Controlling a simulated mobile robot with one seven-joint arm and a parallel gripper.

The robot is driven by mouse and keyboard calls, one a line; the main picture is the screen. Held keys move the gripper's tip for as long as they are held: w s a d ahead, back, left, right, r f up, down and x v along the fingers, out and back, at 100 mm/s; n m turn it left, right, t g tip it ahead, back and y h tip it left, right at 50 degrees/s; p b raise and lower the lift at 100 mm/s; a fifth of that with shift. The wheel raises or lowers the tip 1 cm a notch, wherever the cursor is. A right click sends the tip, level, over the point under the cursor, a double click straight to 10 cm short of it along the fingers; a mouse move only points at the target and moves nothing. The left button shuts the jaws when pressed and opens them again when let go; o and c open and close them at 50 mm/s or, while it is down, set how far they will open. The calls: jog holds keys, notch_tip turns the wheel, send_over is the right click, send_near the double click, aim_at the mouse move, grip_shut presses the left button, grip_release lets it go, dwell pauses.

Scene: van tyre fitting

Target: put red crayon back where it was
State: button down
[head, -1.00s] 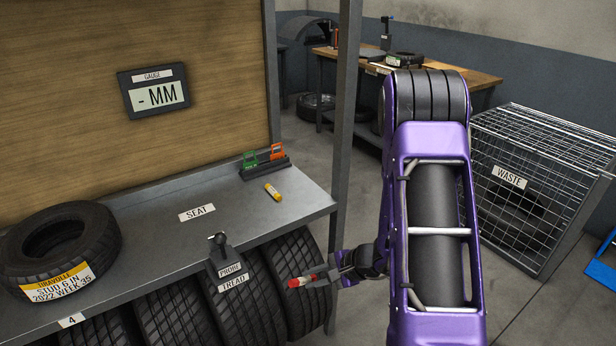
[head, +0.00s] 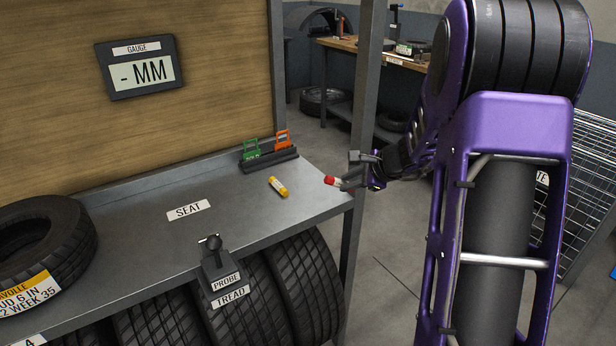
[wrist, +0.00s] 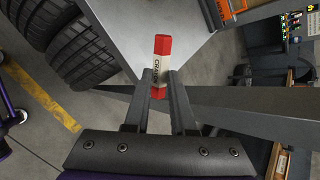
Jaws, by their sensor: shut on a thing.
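My gripper (head: 350,182) is shut on the red crayon (head: 330,180) and holds it in the air by the right end of the grey bench, next to the upright post. In the wrist view the red crayon (wrist: 161,62) has a white label band and sticks out past the fingertips (wrist: 160,86). A yellow crayon (head: 278,187) lies on the bench top, left of my gripper.
The grey bench (head: 150,232) has a SEAT label (head: 188,209) and a probe holder (head: 216,258) at its front edge. A tyre (head: 40,250) lies at the left. The metal post (head: 361,140) stands close to my gripper. A wire cage (head: 585,200) is at the right.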

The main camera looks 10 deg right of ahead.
jog(key=w+a, duration=0.2)
jog(key=w, duration=0.2)
jog(key=w+a+p, duration=0.1)
jog(key=w+a, duration=0.1)
jog(key=w, duration=0.2)
jog(key=w+a+p, duration=0.1)
jog(key=w+a, duration=0.2)
jog(key=w, duration=0.2)
jog(key=shift+f+b, duration=0.5)
jog(key=shift+f, duration=1.3)
jog(key=shift+f, duration=0.15)
jog(key=c, duration=0.8)
grip_release()
jog(key=shift+o, duration=0.2)
jog(key=shift+s+d+r, duration=0.1)
jog(key=shift+s+r, duration=0.05)
jog(key=shift+r, duration=0.25)
jog(key=v, duration=1.1)
jog(key=shift+s+p, duration=0.25)
jog(key=shift+p, duration=0.2)
jog(key=shift+r, duration=0.1)
